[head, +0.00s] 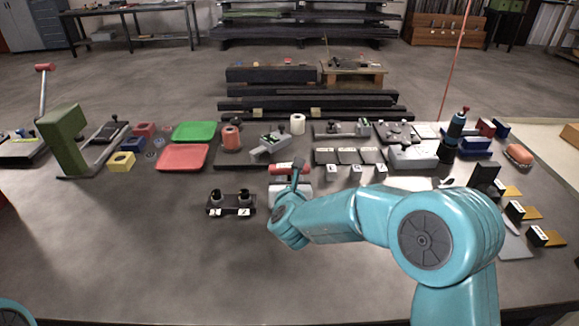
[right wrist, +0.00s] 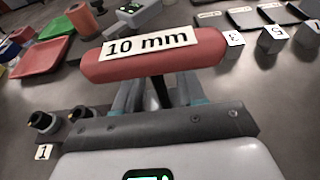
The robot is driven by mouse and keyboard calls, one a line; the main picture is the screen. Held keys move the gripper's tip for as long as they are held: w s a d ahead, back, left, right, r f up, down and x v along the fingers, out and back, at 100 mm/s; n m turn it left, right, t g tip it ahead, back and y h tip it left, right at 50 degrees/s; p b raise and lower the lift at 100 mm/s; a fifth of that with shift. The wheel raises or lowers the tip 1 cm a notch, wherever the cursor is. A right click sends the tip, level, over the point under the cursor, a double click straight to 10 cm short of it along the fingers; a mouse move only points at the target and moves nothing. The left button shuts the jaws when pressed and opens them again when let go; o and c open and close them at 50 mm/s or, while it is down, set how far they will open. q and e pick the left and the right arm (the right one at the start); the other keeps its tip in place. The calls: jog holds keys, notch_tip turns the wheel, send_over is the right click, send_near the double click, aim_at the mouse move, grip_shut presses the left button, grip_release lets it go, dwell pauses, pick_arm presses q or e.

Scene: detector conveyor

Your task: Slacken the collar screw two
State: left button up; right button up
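A small black block (head: 231,210) with two upright dark posts and white number tags lies in the middle of the table. In the right wrist view, one post (right wrist: 42,122) stands at lower left behind a tag reading 1; a second is beside it, partly hidden. My right gripper (head: 298,172) is to the right of the block, above the table. It is shut on the dark shank of a red-handled tool (right wrist: 150,55) labelled 10 mm; the red handle also shows in the head view (head: 281,169). Of my left arm, only a teal part shows at the lower left; its gripper is out of view.
Behind the block are a red tray (head: 183,158), a green tray (head: 195,131) and a grey device (head: 269,146). Dark numbered trays (head: 350,156) stand behind right of my gripper. A dark blue bottle-like tool (head: 454,132) stands further right. The front left table is clear.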

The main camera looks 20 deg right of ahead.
jog(key=shift+w+d+f, duration=0.15)
jog(key=shift+w+f, duration=0.05)
jog(key=shift+w, duration=0.35)
jog(key=shift+s, duration=0.1)
grip_shut()
jog(key=shift+r, duration=0.15)
